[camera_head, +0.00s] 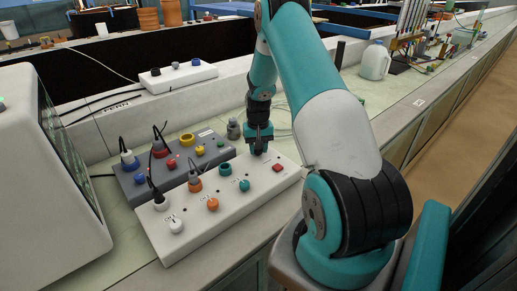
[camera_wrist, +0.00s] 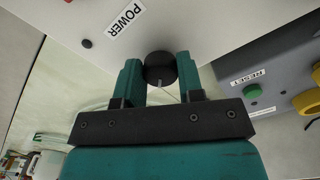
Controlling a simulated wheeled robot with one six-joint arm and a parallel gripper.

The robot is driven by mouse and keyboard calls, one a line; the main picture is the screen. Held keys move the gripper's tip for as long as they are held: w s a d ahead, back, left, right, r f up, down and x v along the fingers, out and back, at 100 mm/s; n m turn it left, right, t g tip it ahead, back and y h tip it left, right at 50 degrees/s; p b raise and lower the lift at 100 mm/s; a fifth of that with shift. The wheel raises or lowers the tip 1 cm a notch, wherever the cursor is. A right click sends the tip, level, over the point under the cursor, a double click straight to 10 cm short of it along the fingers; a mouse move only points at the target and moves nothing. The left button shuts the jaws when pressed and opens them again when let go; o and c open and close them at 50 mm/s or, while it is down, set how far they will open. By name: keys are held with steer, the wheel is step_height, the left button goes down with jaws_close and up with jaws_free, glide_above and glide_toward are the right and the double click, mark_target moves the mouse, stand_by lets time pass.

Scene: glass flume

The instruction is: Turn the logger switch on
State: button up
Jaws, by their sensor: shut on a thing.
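A white panel box (camera_head: 225,222) lies on the bench in the head view, with several coloured knobs and a red button on top. My gripper (camera_head: 258,150) points down at the box's far end. In the wrist view, a round black knob (camera_wrist: 160,67) with a pale pointer line stands between my two teal fingers, which are shut on it. A POWER label (camera_wrist: 126,18) is on the white face beside the knob. The knob itself is hidden by my gripper in the head view. I cannot tell from the line whether the switch is on.
A grey box (camera_head: 172,165) with coloured buttons, a yellow ring and plugged cables stands behind the white panel. In the wrist view it shows a RESET label (camera_wrist: 248,77) and a green button (camera_wrist: 253,91). A white monitor housing (camera_head: 45,185) stands at left, a jug (camera_head: 375,62) behind right.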

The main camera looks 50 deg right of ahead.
steer(key=m, duration=0.4)
steer(key=shift+m, duration=0.4)
steer(key=shift+w+m+b, duration=0.1)
steer(key=shift+m+b, duration=0.35)
steer(key=shift+m, duration=1.75)
steer(key=o, duration=0.9)
steer(key=shift+r, duration=0.15)
step_height(320, 180, up, 17)
steer(key=shift+r+b, duration=0.1)
steer(key=shift+b, duration=0.65)
